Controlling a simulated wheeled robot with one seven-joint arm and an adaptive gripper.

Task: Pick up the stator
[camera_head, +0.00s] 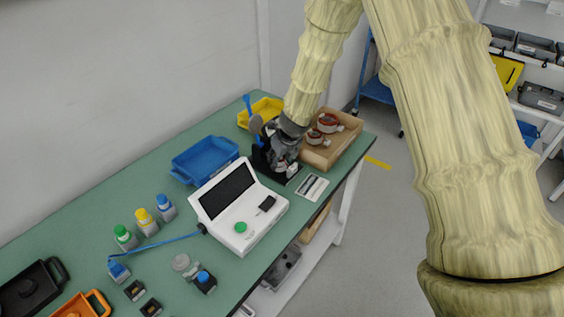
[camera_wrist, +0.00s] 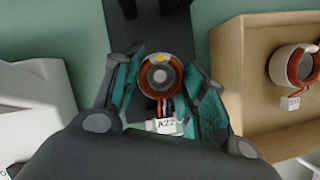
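A stator (camera_wrist: 160,76), a round ring with a copper-red rim and a yellow spot, shows in the wrist view against a black stand. A small white label and red leads hang below it. My gripper (camera_wrist: 163,85) has its fingers on either side of this stator. I cannot tell whether they touch it. In the head view my gripper (camera_head: 284,150) is down at the black stand (camera_head: 262,165), and the stator there is mostly hidden. More stators (camera_head: 327,123) with red rings lie in the wooden box to the right; one also shows in the wrist view (camera_wrist: 295,67).
The wooden box (camera_head: 350,133) stands close on the right of my gripper. A white test device (camera_head: 258,228) is close on its left. A blue tray (camera_head: 205,158) and a yellow bin (camera_head: 266,106) stand behind. Several small coloured-top items occupy the green table's left.

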